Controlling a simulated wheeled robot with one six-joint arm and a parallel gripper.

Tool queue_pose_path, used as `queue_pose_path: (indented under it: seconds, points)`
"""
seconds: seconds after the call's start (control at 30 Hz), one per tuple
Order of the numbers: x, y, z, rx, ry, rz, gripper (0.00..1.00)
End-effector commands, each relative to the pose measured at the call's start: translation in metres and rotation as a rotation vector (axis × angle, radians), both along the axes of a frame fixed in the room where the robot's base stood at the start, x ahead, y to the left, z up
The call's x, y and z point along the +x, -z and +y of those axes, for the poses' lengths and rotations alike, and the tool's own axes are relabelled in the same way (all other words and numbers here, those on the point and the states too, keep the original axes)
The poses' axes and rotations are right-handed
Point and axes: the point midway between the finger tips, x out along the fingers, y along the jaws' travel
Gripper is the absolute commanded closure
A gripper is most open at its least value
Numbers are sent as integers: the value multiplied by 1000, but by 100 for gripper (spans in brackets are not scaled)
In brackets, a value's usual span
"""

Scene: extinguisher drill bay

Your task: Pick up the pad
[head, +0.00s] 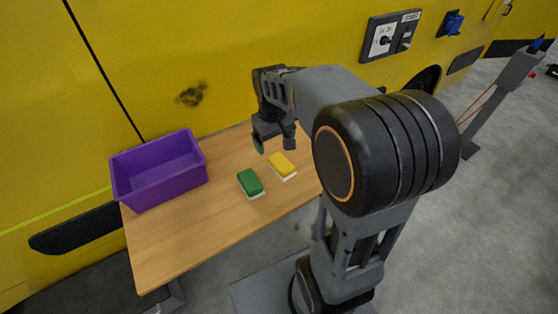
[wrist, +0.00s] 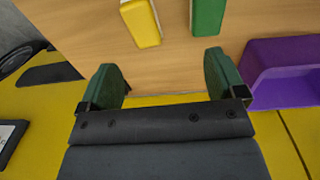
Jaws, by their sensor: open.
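Two pads lie on the wooden table: a green pad (head: 250,182) with a pale underside and a yellow pad (head: 282,165) with a pale underside, just to its right and slightly farther back. The pads are apart. My gripper (head: 274,146) is above the table, behind the pads, with its jaws apart and nothing between them. In the wrist view the open fingers (wrist: 164,80) show at the middle, with the yellow pad (wrist: 141,24) and the green pad (wrist: 208,17) beyond them at the top edge, both partly cut off.
A purple bin (head: 158,172) stands on the left end of the wooden table (head: 190,240); its inside looks empty where visible. A yellow vehicle side (head: 200,60) rises right behind the table. The table's front left area is clear. A grey post (head: 500,90) stands at the right.

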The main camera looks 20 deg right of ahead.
Motion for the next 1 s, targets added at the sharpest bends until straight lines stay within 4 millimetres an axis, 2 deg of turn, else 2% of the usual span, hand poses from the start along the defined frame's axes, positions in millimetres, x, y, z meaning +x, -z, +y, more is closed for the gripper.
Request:
queue_pose_path:
  seconds: [0.03, 0.1, 0.2, 0.33, 0.47, 0.8, 1.0]
  points:
    - [15, 2, -5, 0, -17, 37, 11]
    - [30, 9, -11, 0, -39, 78, 11]
    - [47, 18, -20, 3, -63, 125, 11]
    - [60, 29, -30, 6, -80, 164, 11]
    - [63, 46, -36, 9, -87, 184, 11]
    - [55, 103, -39, 9, -85, 186, 11]
    - [53, 117, -40, 9, -84, 183, 11]
